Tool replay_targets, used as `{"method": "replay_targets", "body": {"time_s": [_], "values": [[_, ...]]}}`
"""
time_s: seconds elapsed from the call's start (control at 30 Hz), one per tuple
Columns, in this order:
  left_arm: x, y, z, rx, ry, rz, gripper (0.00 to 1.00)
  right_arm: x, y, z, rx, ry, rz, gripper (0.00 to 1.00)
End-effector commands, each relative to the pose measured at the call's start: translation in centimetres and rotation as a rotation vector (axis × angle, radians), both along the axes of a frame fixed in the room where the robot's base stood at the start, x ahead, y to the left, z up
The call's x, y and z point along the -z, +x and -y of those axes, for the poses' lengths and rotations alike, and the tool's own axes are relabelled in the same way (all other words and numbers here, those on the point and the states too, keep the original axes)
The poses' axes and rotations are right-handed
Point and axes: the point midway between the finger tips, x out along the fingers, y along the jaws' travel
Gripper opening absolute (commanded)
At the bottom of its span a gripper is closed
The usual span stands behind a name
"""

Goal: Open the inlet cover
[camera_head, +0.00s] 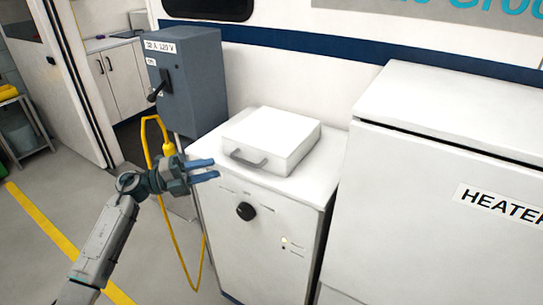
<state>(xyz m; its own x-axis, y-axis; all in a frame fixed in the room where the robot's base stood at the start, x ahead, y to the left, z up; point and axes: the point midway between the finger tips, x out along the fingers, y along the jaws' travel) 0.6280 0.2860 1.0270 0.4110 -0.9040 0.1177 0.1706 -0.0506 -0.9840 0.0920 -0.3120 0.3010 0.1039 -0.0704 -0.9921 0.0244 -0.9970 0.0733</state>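A white, box-like raised cover (272,138) lies flat on top of a white cabinet (262,243). It looks shut. I cannot tell for certain that it is the inlet cover. A grey bar handle (248,158) is on its front side. My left gripper (211,170) is left of the handle and apart from it, near the cabinet's left top edge. Its blue fingers point right with a gap between them, and nothing is held. My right gripper is out of view.
A grey power box (190,85) labelled "32 A 120 V" with a black lever stands behind my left gripper. A yellow cable (176,240) hangs from it. A white heater cabinet (430,220) stands close on the right. The floor at left is clear.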

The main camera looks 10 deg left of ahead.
Motion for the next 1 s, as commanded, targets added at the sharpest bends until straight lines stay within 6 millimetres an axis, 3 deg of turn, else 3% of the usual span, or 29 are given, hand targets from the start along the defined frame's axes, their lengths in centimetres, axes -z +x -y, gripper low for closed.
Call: {"method": "replay_targets", "body": {"time_s": [0.6, 1.0], "values": [[-1.3, 4.0, 8.7, -0.001, -0.007, -0.002, 0.33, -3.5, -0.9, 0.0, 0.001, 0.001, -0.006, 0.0], [-1.2, 4.3, 9.4, -0.002, -0.005, -0.002, 0.33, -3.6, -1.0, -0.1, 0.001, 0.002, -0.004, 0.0]]}}
